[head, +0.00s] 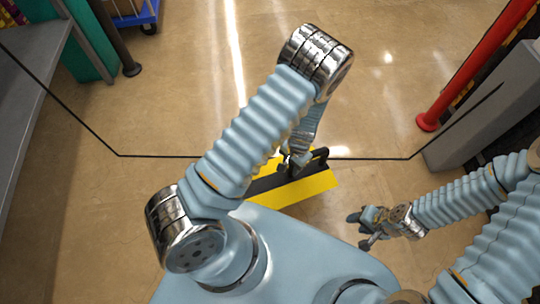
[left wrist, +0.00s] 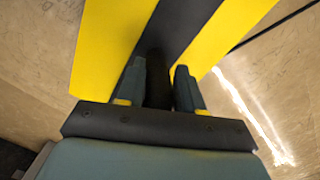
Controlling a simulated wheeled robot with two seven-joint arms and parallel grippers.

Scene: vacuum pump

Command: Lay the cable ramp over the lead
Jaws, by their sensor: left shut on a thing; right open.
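The cable ramp (head: 308,190) is yellow with a black middle strip and a black handle. It is partly hidden behind my left arm in the head view. My left gripper (head: 297,162) is shut on the handle, and the left wrist view shows the handle between its two fingers (left wrist: 160,90) with the ramp (left wrist: 108,45) beyond. The lead (head: 200,157) is a thin black line across the floor, passing behind the ramp's far edge in the picture. A dark line also shows beside the ramp in the left wrist view (left wrist: 275,26). I cannot tell the ramp's height. My right gripper (head: 361,230) is open and empty.
A red post (head: 475,65) and a grey cabinet (head: 487,105) stand at the right. A grey bench (head: 30,75) and a dark post (head: 115,35) are at the left. A blue trolley (head: 135,18) is at the far left.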

